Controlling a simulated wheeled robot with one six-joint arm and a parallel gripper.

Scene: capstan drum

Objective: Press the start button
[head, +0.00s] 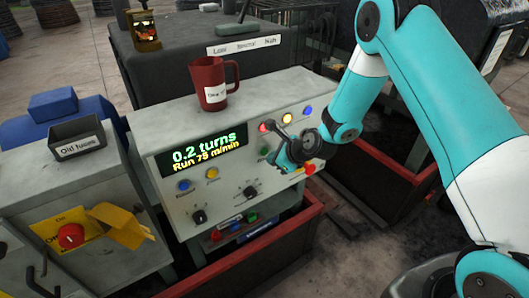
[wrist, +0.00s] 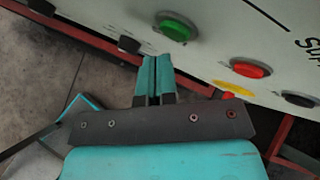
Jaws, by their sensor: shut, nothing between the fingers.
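The control panel (head: 222,158) is a pale slanted box with a lit display (head: 208,148) reading "0.2 turns" and "Run 75 m/min". In the wrist view a round green button (wrist: 175,28) sits on the panel, just beyond and right of my fingertips. No start label is readable, so I cannot confirm which button is start. My gripper (wrist: 153,64) is shut and empty, with its two teal fingers together. In the head view my gripper (head: 281,158) is at the right part of the panel and hides some controls. I cannot tell whether it touches the panel.
A red button (wrist: 250,69) sits right of the green one. A red mug (head: 212,84) stands on top of the panel. A grey box (head: 78,146) and a cabinet with a red knob (head: 71,236) are at left. A red-rimmed bin (head: 265,252) lies below.

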